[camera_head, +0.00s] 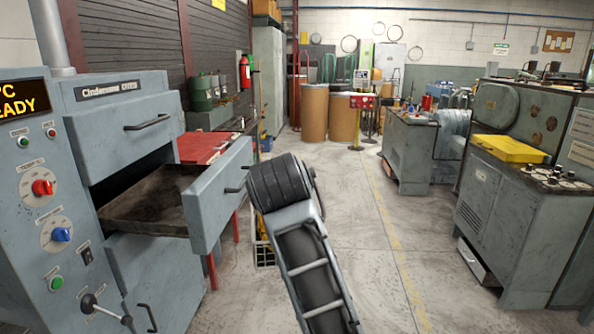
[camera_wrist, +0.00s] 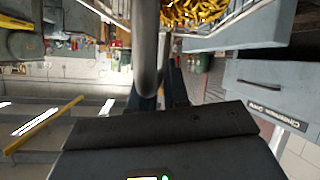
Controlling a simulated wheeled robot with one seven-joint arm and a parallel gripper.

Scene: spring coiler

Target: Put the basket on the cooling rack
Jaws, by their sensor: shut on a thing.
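The basket (camera_head: 264,256) is a wire basket with yellow coiled pieces in it; in the head view it shows only partly, low behind my arm and beside the oven's pulled-out drawer. In the wrist view the yellow contents (camera_wrist: 195,10) show at the top edge, near a thick grey bar (camera_wrist: 146,50) that looks like the basket's handle. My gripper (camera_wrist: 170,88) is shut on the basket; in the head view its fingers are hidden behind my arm. A red table-like frame (camera_head: 205,147) with red legs stands behind the drawer; I cannot tell surely whether it is the cooling rack.
The oven (camera_head: 125,88) stands at left, its drawer (camera_head: 218,200) pulled out into the room with an empty dark tray. Machines with a yellow box (camera_head: 509,149) stand at right. Brown drums (camera_head: 314,112) are at the back. The middle floor (camera_head: 375,235) is clear.

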